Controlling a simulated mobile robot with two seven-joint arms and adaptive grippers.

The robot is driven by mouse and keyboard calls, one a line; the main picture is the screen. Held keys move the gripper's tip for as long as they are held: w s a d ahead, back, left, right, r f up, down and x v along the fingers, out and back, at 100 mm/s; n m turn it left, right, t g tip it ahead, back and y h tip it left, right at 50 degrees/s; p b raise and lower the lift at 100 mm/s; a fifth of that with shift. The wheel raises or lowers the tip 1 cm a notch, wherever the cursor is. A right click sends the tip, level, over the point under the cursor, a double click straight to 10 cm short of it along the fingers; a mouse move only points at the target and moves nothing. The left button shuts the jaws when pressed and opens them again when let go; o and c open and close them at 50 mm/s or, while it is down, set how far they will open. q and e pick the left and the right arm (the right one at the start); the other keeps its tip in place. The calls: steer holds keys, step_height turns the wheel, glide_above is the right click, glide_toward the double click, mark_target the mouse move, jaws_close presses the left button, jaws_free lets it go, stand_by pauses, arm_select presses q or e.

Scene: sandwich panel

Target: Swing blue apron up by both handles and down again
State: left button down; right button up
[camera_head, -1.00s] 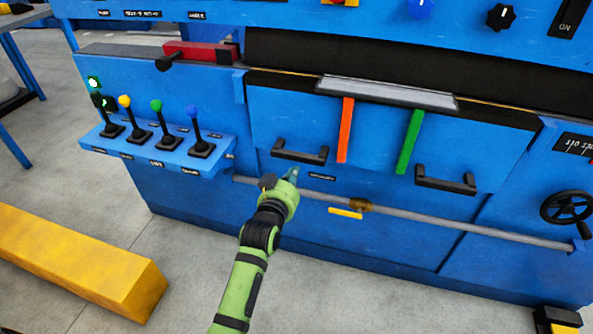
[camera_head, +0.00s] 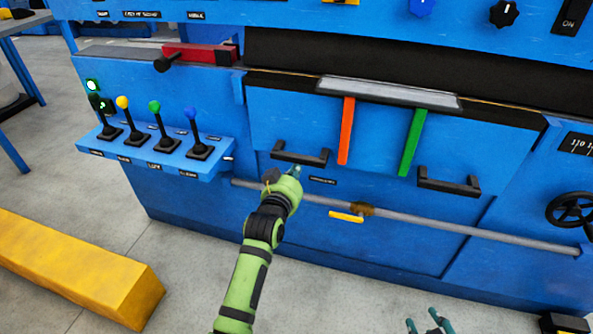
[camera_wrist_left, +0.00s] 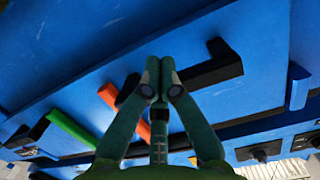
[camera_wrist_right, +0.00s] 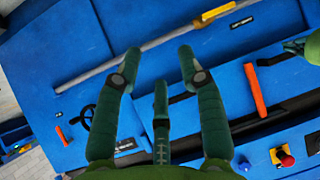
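The blue apron (camera_head: 378,140) is a hinged-looking panel on the machine front, hanging down, with an orange strip (camera_head: 346,130) and a green strip (camera_head: 411,142). Its black left handle (camera_head: 300,156) and black right handle (camera_head: 448,184) stick out near its lower part. My left gripper (camera_head: 296,172) is just below the left handle; in the left wrist view its fingertips (camera_wrist_left: 160,66) are together in front of that handle (camera_wrist_left: 210,72). Contact is unclear. My right gripper (camera_head: 425,324) is low in front of the machine, apart from the right handle; its fingers (camera_wrist_right: 158,62) are spread and empty.
A grey rod (camera_head: 470,230) with a yellow tag (camera_head: 346,217) crosses below the handles. A lever shelf (camera_head: 150,158) stands left, a black handwheel (camera_head: 568,209) right. A yellow beam (camera_head: 80,265) lies on the floor at left.

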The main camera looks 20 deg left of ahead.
arm_select(q)
steer(key=shift+w+b, duration=0.35)
steer(key=shift+w, duration=0.1)
arm_select(e)
steer(key=shift+w+a+r+t+y, duration=0.15)
steer(key=shift+w+a+r+t, duration=0.25)
steer(key=shift+r, duration=0.3)
steer(key=shift+w+a+r+t+y, duration=0.2)
steer(key=shift+w+r+t, duration=0.25)
steer(key=shift+r+t, duration=0.15)
steer(key=shift+w+a+r+t+y, duration=0.15)
steer(key=shift+w+a+r+t, duration=0.2)
steer(key=shift+r, duration=0.4)
steer(key=shift+d, duration=0.1)
steer(key=s+d+f+g+h+p, duration=0.3)
steer(key=s+d+f+g, duration=0.3)
steer(key=s+f+g, duration=0.5)
arm_select(q)
steer(key=s+r+p, duration=0.1)
steer(key=s+p, duration=0.3)
steer(key=s, duration=0.5)
steer(key=shift+r+p, duration=0.15)
steer(key=shift+p, duration=0.15)
arm_select(e)
step_height(320, 180, down, 11)
steer(key=s, duration=0.1)
steer(key=shift+s+a+m+t, duration=0.15)
steer(key=shift+s+m+t, duration=0.2)
steer(key=shift+s+m, duration=0.05)
steer(key=shift+f, duration=0.1)
